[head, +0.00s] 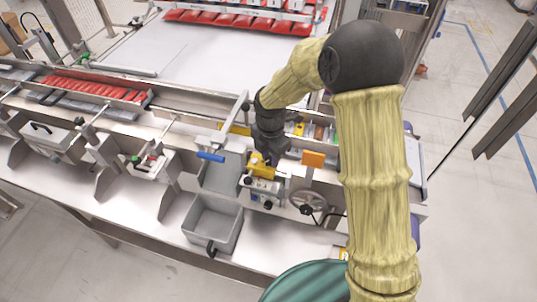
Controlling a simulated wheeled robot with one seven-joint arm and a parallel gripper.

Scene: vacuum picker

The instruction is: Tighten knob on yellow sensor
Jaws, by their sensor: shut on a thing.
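The yellow sensor (262,171) is a small yellow block mounted on the machine, right of the middle, above a small grey box with dark knobs (262,194). My gripper (262,158) comes down from above and is at the top of the yellow sensor. It is shut on a small part there, which looks like the sensor's knob. The fingers and the dark wrist hide most of the knob, so its exact position and how far it is turned cannot be told.
An orange block (313,159) stands right of the sensor. A handwheel (308,202) is below it. A blue-handled lever (210,156) is at the left, close to my gripper. A grey open bin (212,224) sits below left. Metal rails (180,116) run behind.

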